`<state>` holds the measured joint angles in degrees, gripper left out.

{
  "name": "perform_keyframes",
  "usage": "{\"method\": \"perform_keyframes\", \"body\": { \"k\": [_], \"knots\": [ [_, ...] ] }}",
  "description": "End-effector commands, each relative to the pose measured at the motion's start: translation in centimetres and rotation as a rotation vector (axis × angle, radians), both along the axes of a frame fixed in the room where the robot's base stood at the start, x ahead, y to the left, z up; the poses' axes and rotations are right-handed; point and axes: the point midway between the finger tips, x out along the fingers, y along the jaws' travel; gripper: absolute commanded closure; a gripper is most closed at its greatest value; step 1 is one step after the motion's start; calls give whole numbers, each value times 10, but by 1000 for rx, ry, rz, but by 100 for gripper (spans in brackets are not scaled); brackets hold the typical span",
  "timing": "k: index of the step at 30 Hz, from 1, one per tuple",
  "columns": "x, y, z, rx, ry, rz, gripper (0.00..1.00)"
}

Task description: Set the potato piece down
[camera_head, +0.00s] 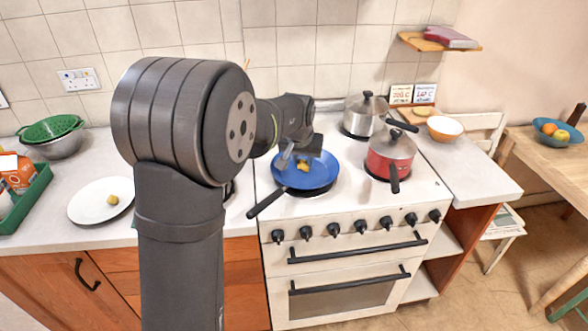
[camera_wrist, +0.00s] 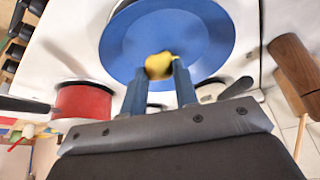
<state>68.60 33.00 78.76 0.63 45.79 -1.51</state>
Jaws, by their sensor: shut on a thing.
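My gripper (camera_wrist: 159,72) is shut on a yellow potato piece (camera_wrist: 158,65), which sits between its two blue fingertips. Behind the piece in the wrist view is the blue pan (camera_wrist: 128,42). In the head view my gripper (camera_head: 291,160) is over the blue pan (camera_head: 318,180) on the stove, with yellow (camera_head: 303,166) showing by the fingertips. Whether the held piece touches the pan I cannot tell. Another yellow piece (camera_head: 112,199) lies on a white plate (camera_head: 88,208) on the left counter.
A red lidded pot (camera_head: 391,158) stands close right of the pan, and a steel lidded pot (camera_head: 366,116) behind it. The pan's black handle (camera_head: 266,203) points to the front left. A green crate (camera_head: 38,197) and a colander (camera_head: 52,128) are at far left.

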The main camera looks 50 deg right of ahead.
Motion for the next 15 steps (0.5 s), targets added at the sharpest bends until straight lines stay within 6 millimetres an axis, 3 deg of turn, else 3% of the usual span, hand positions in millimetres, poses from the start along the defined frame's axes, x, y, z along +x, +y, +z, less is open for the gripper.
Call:
{"method": "perform_keyframes", "body": {
  "k": [1,6,11,15],
  "knots": [
    [12,0,-7,1,2,5,94],
    [34,-3,-20,0,0,1,94],
    [38,-3,-27,1,1,0,94],
    [38,-3,-46,2,2,0,94]
  ]
}}
